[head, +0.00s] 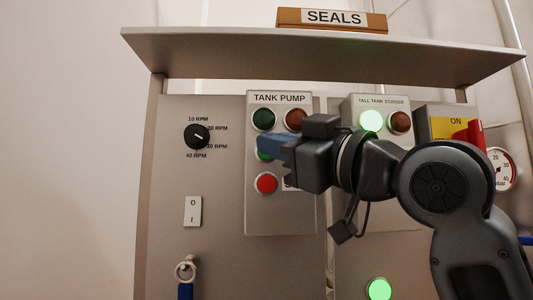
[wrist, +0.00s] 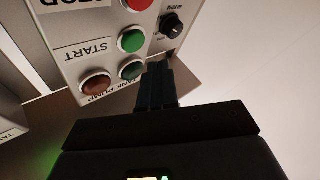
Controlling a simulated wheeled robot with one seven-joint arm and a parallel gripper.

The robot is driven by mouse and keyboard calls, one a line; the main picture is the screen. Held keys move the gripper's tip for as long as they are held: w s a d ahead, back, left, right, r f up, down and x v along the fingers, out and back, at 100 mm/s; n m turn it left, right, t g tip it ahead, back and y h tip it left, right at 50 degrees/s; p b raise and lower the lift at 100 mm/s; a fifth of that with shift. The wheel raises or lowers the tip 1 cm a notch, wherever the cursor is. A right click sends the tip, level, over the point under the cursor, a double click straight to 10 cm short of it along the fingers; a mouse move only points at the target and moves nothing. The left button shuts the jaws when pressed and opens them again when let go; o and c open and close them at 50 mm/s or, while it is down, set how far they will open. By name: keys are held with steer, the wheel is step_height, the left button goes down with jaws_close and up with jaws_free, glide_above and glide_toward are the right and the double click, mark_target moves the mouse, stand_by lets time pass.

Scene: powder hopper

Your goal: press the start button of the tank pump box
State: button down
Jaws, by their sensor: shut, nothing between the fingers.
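In the wrist view the box is upside down, and the green button (wrist: 131,40) shows whole beside the START label. The red stop button (head: 266,183) is below it. A dark green lamp (head: 263,119) and a brown lamp (head: 295,119) are above, both unlit. My gripper (head: 263,144) is shut and empty, its blue fingertips in front of the box; in the wrist view the fingertips (wrist: 158,68) lie right of the green button, apart from it.
A tall tank stirrer box (head: 381,98) with a lit green lamp (head: 371,121) is to the right. A speed knob (head: 197,137) and a rocker switch (head: 193,211) are left. A shelf (head: 220,42) with a SEALS box (head: 332,20) overhangs the panel.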

steer(key=shift+w, duration=0.85)
steer(key=shift+w, duration=0.15)
stand_by(1.4)
steer(key=shift+w, duration=0.25)
steer(key=shift+w, duration=0.35)
stand_by(0.9)
steer(key=shift+s, duration=0.75)
steer(key=s, duration=0.5)
stand_by(0.3)
